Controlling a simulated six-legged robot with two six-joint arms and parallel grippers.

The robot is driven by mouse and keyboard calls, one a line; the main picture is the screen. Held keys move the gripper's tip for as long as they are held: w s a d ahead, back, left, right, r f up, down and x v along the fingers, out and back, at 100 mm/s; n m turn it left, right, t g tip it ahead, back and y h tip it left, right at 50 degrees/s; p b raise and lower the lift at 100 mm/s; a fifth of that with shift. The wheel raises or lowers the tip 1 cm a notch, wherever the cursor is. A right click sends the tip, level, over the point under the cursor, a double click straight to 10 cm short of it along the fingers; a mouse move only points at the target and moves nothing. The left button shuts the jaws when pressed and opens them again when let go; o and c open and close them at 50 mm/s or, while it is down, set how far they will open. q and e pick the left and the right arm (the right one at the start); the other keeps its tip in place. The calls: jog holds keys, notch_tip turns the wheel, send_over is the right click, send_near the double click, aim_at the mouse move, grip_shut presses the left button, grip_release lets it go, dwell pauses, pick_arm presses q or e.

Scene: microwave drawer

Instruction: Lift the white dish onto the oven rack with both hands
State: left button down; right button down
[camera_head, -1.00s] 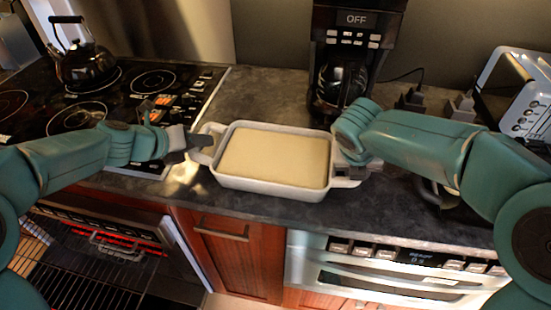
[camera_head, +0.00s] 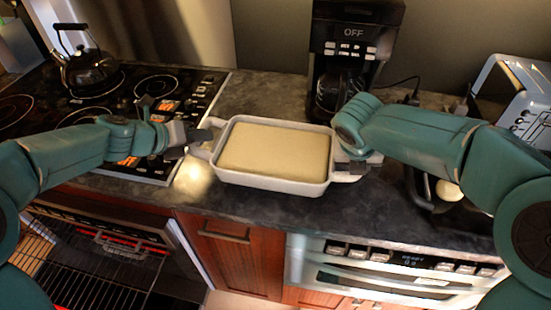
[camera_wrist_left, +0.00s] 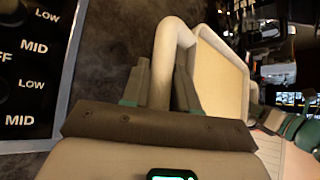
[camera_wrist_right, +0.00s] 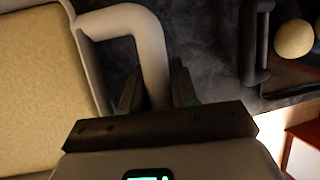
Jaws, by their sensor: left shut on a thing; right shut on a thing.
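The white dish (camera_head: 270,183), filled with something flat and beige, is level and appears raised slightly above the dark counter. My left gripper (camera_head: 200,138) is shut on its left handle; the left wrist view shows this handle (camera_wrist_left: 165,50) between the fingers. My right gripper (camera_head: 358,168) is at the right end, partly hidden by my arm; the right wrist view shows the right handle (camera_wrist_right: 150,40) between its fingers. The oven rack (camera_head: 95,285) is at the lower left, in front of and below the counter.
A cooktop (camera_head: 120,100) with a black kettle (camera_head: 90,70) is at the left. A coffee maker (camera_head: 350,65) stands behind the dish, and a toaster (camera_head: 520,100) at the right. A dark pan (camera_head: 428,205) holding a round pale thing is right of the dish.

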pick_arm(q)
jog(key=shift+r, duration=0.55)
pick_arm(e)
jog(key=shift+r, duration=0.55)
pick_arm(q)
jog(key=shift+f, duration=0.2)
pick_arm(e)
jog(key=shift+f, duration=0.2)
